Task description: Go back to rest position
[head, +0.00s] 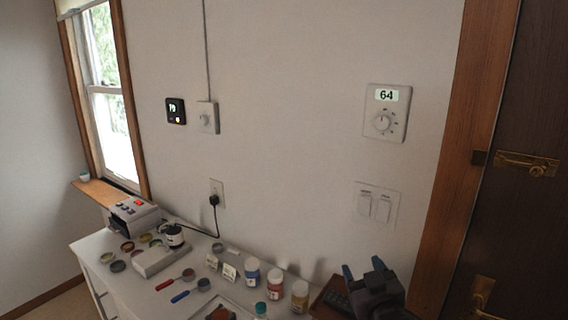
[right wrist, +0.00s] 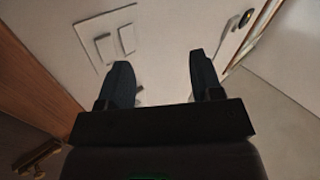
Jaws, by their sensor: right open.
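My right gripper (head: 363,268) is at the lower right of the head view, above the right end of the counter and in front of the wall. In the right wrist view its two dark fingers (right wrist: 157,82) stand wide apart with nothing between them. Past the fingers, that view shows the pale wall and a double light switch (right wrist: 113,44). The same switch (head: 376,203) is on the wall above the gripper in the head view. My left gripper is not in the head view.
A white counter (head: 95,247) holds jars (head: 252,270), red and blue scoops (head: 181,295), a small scale (head: 160,258) and a dark tray (head: 328,300) beside my gripper. A thermostat (head: 386,112) is on the wall. A wooden door (head: 520,120) is at the right.

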